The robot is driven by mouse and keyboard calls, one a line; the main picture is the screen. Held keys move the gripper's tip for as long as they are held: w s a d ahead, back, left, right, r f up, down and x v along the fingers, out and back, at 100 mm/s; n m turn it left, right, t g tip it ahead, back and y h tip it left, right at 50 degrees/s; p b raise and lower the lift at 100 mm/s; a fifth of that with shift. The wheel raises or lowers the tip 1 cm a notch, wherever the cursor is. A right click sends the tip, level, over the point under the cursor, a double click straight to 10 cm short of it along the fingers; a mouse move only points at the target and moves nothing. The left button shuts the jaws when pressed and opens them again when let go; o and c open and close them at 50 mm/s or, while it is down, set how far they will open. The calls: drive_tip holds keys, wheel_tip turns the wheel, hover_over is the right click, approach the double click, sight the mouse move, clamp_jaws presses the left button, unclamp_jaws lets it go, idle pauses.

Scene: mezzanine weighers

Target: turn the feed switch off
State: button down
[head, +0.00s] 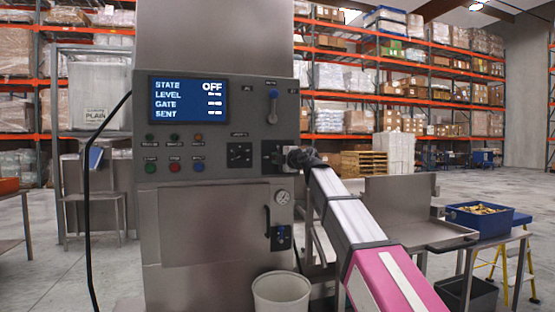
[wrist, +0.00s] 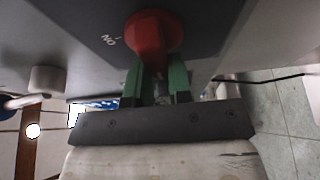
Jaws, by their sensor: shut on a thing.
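The feed switch shows in the wrist view as a red rotary knob (wrist: 152,35) on a dark grey panel, with small white lettering beside it. My gripper (wrist: 155,72) has green fingers shut on the red knob. In the head view my arm reaches from the lower right to the right edge of the grey control cabinet (head: 215,125), and my gripper (head: 292,157) is at the panel there, largely covering the knob. The blue screen (head: 187,101) on the cabinet reads STATE OFF; its smaller values are too small to read.
Push buttons and lamps (head: 174,152) sit below the screen. A pressure gauge (head: 283,197) and a door latch (head: 280,235) are below. A pale bin (head: 281,292) stands in front. A blue crate (head: 480,218) is at right.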

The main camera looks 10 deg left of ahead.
drive_tip(key=shift+f, duration=0.1)
idle(0.4)
drive_tip(key=c, duration=1)
unclamp_jaws()
drive_tip(key=shift+c, duration=0.2)
drive_tip(key=shift+s, duration=0.1)
drive_tip(key=v, duration=1)
drive_tip(key=shift+s+d, duration=0.2)
drive_tip(key=shift+d, duration=0.1)
